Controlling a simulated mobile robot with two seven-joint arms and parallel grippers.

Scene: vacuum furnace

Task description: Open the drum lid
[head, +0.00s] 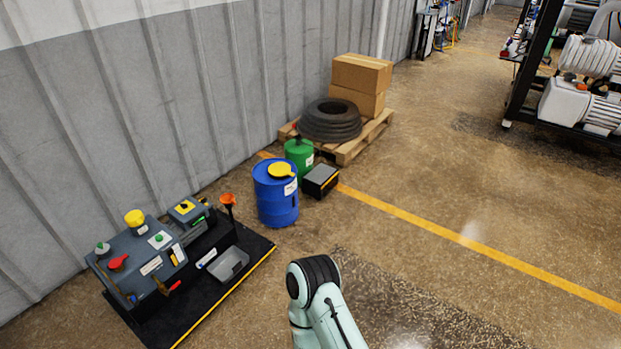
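A blue drum (277,198) stands upright on the floor near the corrugated wall, left of centre in the head view. A round yellow lid (280,171) lies flat on the drum's top and looks shut. White labels show on the drum's side and near its top. One of my arm's links shows at the bottom centre, in front of the drum and apart from it. Neither gripper is in view.
A pump unit on a black tray (254,267) stands left of the drum. A green canister (300,157) and a small dark box (320,181) are close behind and right. A pallet (356,149) holds tyres (331,121) and cardboard boxes (361,75).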

